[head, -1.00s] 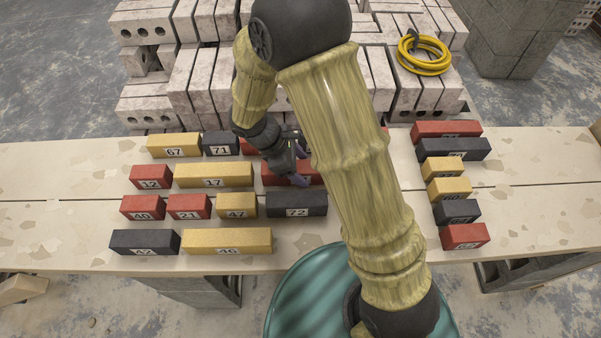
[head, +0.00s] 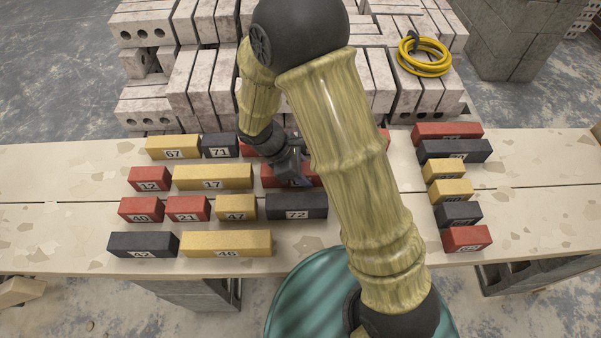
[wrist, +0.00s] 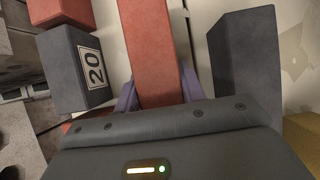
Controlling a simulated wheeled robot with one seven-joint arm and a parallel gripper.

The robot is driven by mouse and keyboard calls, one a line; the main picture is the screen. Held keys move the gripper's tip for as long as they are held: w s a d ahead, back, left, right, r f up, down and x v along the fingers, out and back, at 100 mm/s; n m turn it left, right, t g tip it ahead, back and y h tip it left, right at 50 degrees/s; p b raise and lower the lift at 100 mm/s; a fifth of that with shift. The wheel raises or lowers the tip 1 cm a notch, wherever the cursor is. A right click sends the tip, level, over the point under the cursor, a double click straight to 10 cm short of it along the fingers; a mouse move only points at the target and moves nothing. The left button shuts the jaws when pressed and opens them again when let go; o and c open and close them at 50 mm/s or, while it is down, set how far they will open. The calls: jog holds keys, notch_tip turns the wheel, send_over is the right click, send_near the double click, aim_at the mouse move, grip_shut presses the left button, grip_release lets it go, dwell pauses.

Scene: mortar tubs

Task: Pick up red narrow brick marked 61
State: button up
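A long red brick (head: 271,172) lies on the plank table behind the dark brick marked 72. Its number is hidden by my gripper in the head view and does not show in the wrist view, so I cannot confirm it as 61. My gripper (head: 296,178) is down at this brick. In the wrist view the red brick (wrist: 150,45) runs between the two purple fingers of my gripper (wrist: 158,92), one along each side. Whether the fingers press on it or stand slightly apart is not clear. The brick appears to rest on the table.
A dark brick marked 20 (wrist: 76,68) stands close left of the fingers, and another dark brick (wrist: 243,50) stands to the right. Brick 72 (head: 297,206) lies in front. More bricks stand in rows at left and in a column at right (head: 448,170). Block stacks rise behind.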

aim_at(304, 168)
grip_shut()
jog(key=shift+r, duration=0.15)
notch_tip(304, 168, up, 10)
jog(key=p, duration=0.3)
jog(key=shift+w, duration=0.1)
dwell(0.4)
